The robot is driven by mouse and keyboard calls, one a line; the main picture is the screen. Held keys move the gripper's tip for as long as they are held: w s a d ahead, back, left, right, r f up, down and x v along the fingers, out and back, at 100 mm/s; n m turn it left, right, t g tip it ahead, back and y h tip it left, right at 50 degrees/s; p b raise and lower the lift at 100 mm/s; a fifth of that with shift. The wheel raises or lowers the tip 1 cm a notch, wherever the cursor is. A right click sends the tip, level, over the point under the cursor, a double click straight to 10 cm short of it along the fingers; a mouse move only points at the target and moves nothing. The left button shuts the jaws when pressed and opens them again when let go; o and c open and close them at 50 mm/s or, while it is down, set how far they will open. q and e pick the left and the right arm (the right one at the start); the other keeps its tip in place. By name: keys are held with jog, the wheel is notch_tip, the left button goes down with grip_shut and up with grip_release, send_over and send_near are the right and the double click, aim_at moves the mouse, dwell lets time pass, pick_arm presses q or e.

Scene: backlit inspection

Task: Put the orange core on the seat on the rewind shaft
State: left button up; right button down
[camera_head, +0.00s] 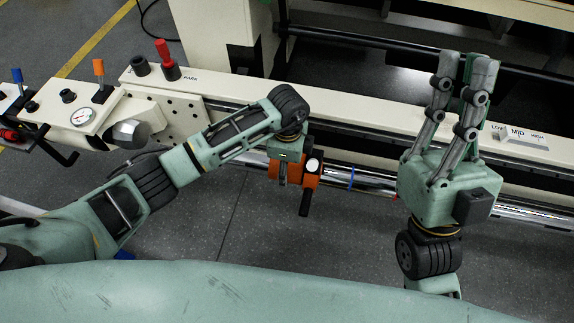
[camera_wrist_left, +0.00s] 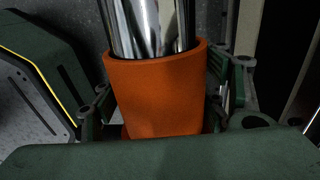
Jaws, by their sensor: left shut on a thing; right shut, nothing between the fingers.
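The orange core (camera_wrist_left: 155,95) is a hollow orange cylinder in the left wrist view, with the shiny rewind shaft (camera_wrist_left: 150,25) showing in its open mouth; it appears to sit around the shaft. My left gripper (camera_head: 287,170) is shut on the core, whose orange side (camera_head: 272,168) shows partly behind the fingers in the head view. The chrome shaft (camera_head: 375,183) runs on to the right, with a blue ring (camera_head: 350,177) around it. I cannot tell for certain which part is the seat. My right gripper (camera_head: 467,70) is shut and empty, fingers up, at the right.
An orange part with a white round face and black handle (camera_head: 304,202) is just right of my left gripper. A cream machine beam (camera_head: 370,140) runs behind the shaft. A panel with a gauge (camera_head: 82,116) and levers stands left. Open floor (camera_head: 300,240) lies in front.

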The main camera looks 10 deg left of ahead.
pick_arm(q)
jog(key=o, duration=1.4)
jog(key=shift+c, duration=0.2)
notch_tip(320, 180, up, 12)
